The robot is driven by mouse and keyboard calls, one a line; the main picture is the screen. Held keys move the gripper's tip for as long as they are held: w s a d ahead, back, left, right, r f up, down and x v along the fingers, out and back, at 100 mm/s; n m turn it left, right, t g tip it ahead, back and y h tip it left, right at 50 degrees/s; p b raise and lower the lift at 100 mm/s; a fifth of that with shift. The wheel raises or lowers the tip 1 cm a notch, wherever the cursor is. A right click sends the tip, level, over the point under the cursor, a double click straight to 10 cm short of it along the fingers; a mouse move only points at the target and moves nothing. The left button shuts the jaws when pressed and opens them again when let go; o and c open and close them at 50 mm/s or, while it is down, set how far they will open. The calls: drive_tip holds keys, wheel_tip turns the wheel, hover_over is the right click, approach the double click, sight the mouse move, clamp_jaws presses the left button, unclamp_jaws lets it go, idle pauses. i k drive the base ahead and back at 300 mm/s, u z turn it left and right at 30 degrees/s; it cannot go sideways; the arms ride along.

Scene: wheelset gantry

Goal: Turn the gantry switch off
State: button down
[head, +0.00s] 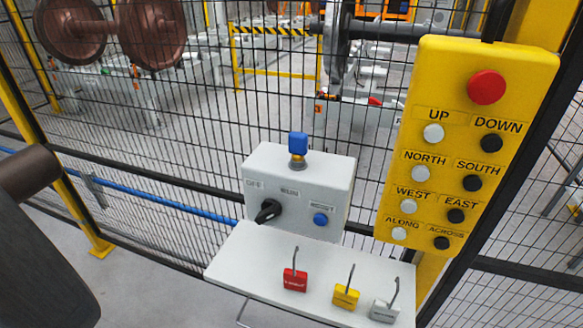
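The gantry switch (268,210) is a black rotary knob on the front of a light grey control box (340,190). The label OFF is above it to the left and the label RUN above it to the right. Its handle slants from upper right to lower left; I cannot tell which label it is set to. A blue button (320,219) is right of the knob, under a small label. A blue lamp (298,143) stands on top of the box. My gripper is not in view; only dark parts, probably of my arm, show at the left edge.
A pale shelf (245,262) below the box carries red (295,280), yellow (346,296) and grey (384,311) padlocks. A yellow pendant (450,120) with a red button hangs to the right. Black mesh fence stands behind, with wheelsets (152,32) beyond it.

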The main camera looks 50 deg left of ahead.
sight(271, 209)
drive_tip(key=u, duration=1.85)
drive_tip(key=k, duration=0.55)
drive_tip(key=u, duration=0.95)
drive_tip(key=i, duration=0.5)
